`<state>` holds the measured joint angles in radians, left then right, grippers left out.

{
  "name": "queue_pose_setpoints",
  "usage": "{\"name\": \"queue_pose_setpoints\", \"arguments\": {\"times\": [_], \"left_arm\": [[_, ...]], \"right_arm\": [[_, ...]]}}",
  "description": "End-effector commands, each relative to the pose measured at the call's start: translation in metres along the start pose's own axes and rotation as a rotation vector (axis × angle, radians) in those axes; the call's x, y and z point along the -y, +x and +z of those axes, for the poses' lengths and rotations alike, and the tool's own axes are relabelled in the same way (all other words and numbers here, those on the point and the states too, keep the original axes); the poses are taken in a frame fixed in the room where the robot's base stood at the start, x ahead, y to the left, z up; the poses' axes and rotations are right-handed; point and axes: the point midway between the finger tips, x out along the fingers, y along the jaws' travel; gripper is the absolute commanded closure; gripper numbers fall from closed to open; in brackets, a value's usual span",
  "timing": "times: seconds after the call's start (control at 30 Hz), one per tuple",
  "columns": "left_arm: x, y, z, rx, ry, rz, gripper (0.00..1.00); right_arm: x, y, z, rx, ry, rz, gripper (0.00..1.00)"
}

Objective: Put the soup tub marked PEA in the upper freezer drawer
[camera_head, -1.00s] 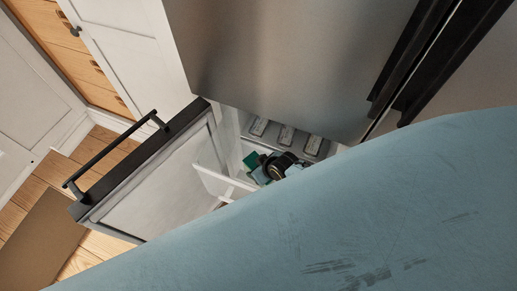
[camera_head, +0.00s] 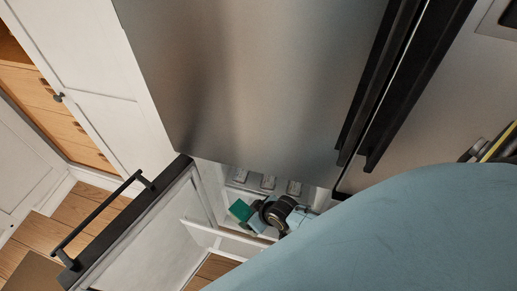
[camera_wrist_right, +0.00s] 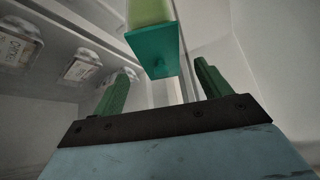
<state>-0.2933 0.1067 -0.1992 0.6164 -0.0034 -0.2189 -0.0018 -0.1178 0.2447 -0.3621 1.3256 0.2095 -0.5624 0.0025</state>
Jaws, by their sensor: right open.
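My right gripper (camera_head: 262,209) is inside the open freezer drawer (camera_head: 152,232), near the back. In the right wrist view its two green fingers (camera_wrist_right: 163,76) stand apart. A light green block-shaped thing with a teal end (camera_wrist_right: 154,50) stands just beyond and between the fingertips, with a gap on either side. Its teal end also shows in the head view (camera_head: 240,210). It may be the soup tub; no PEA mark shows on the side I see. My left gripper is not in view.
The drawer's black handle (camera_head: 100,220) faces left. The steel fridge door (camera_head: 250,80) hangs above. My blue body hides the lower right.

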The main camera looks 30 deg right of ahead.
Motion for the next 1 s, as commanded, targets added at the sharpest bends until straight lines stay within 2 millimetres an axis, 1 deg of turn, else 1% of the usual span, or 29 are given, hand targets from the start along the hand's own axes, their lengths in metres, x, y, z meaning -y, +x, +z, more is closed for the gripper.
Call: {"name": "queue_pose_setpoints", "arguments": {"times": [0.03, 0.1, 0.23, 0.4, 0.73, 0.87, 0.97, 1.0], "left_arm": [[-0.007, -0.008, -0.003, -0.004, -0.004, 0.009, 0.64], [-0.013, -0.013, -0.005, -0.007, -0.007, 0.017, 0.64], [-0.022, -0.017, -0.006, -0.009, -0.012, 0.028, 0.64], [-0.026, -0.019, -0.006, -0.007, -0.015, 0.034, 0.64], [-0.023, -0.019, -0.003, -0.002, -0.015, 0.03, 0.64], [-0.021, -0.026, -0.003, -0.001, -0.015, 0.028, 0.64], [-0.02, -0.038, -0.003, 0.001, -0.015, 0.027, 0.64], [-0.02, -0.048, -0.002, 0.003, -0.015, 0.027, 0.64]], "right_arm": [[-0.001, -0.013, -0.001, 0.001, -0.001, 0.001, 0.24], [-0.001, -0.023, -0.001, 0.0, 0.0, 0.001, 0.24], [-0.001, -0.036, 0.0, 0.001, -0.001, 0.001, 0.24], [0.0, -0.042, 0.0, 0.001, -0.001, 0.001, 0.24], [0.0, -0.043, -0.002, -0.01, -0.011, 0.002, 0.24], [0.002, -0.054, -0.018, -0.096, -0.09, 0.015, 0.24], [0.008, -0.077, -0.039, -0.219, -0.206, 0.034, 0.24], [0.011, -0.092, -0.043, -0.267, -0.255, 0.041, 0.24]]}}
